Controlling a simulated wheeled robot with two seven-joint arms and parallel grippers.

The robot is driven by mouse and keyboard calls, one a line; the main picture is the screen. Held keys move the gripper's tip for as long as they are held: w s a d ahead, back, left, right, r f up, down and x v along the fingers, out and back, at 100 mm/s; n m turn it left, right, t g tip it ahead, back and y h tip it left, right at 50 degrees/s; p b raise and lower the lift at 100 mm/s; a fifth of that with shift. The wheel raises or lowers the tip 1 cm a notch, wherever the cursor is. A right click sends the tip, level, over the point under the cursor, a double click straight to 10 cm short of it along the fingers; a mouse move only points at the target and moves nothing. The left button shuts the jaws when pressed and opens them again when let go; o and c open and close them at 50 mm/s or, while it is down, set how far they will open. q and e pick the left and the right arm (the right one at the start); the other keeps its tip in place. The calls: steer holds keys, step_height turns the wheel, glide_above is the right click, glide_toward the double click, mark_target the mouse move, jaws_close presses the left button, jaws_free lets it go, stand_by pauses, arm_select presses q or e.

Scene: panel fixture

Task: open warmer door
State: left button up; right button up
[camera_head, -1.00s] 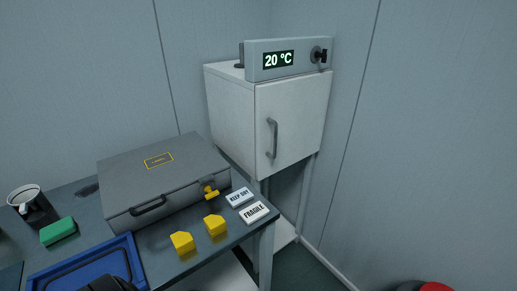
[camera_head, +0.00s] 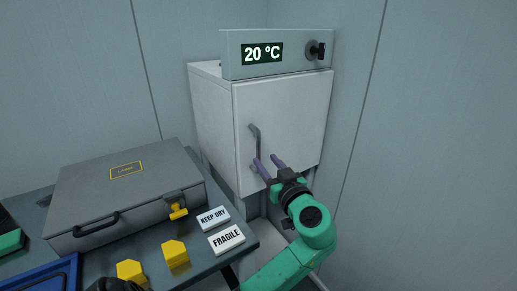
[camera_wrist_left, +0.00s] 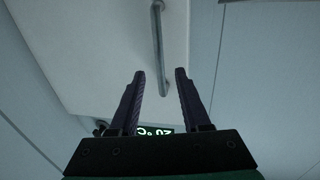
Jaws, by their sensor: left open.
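The warmer is a white cabinet with a shut door (camera_head: 300,115) and a grey vertical bar handle (camera_head: 255,143) on the door's left side. My left gripper (camera_head: 266,158) is open, with its purple fingers pointing at the door by the lower end of the handle. In the left wrist view the handle (camera_wrist_left: 158,40) runs down from the top, and its lower end appears between the two open fingers (camera_wrist_left: 160,74). I cannot tell how deep the bar sits between them.
A control box (camera_head: 278,54) reading 20 °C with a black knob (camera_head: 316,50) sits on the warmer. The table at left holds a grey case (camera_head: 125,190), yellow blocks (camera_head: 175,254), a KEEP DRY label block (camera_head: 213,218) and a FRAGILE one (camera_head: 227,239). A wall stands at right.

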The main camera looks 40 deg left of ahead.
mark_target(259, 152)
arm_select(q)
steer(key=p+x, duration=0.1)
steer(key=x, duration=0.5)
steer(key=shift+w+a, duration=0.2)
steer(key=shift+a, duration=0.1)
jaws_close()
stand_by(0.9)
